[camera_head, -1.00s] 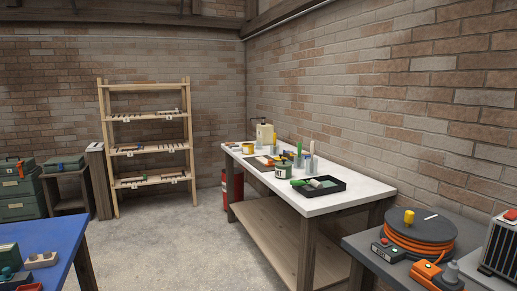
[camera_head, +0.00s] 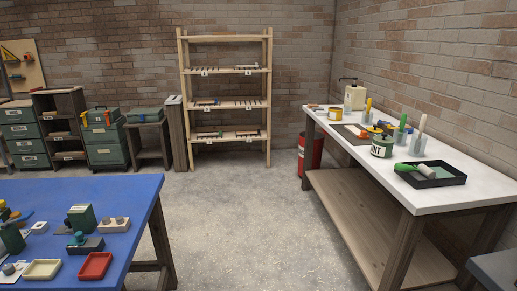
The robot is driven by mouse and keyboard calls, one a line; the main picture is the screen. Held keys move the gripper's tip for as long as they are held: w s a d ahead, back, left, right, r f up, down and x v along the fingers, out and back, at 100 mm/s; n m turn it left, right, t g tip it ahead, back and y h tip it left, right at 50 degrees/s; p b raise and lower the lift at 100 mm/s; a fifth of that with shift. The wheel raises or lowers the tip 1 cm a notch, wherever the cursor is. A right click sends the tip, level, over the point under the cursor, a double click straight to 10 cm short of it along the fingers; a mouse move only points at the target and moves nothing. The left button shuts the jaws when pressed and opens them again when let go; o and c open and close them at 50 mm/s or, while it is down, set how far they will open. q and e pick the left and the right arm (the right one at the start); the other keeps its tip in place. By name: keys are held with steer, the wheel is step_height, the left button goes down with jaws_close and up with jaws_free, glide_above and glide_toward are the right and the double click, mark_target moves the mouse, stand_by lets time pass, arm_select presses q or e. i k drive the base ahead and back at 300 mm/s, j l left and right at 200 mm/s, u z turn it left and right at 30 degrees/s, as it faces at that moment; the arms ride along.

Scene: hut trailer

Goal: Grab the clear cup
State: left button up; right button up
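Several clear cups stand on the white-topped table (camera_head: 440,199) at the right. One clear cup (camera_head: 417,147) holds a tool with a pale handle. Another clear cup (camera_head: 400,139) beside it holds a green-handled tool. A third clear cup (camera_head: 367,117), farther back, holds a yellow-handled tool. A small clear shape near the cream container is too small to make out. Neither of my grippers shows in this view.
A blue table (camera_head: 120,188) with small items is at front left. A wooden shelf (camera_head: 181,100) stands at the back. The concrete floor (camera_head: 245,220) between the tables is clear.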

mark_target(347, 111)
steer(key=i, duration=2.75)
steer(key=i+j+z, duration=0.1)
steer(key=i, duration=0.6)
steer(key=i+j, duration=0.15)
steer(key=i, duration=0.5)
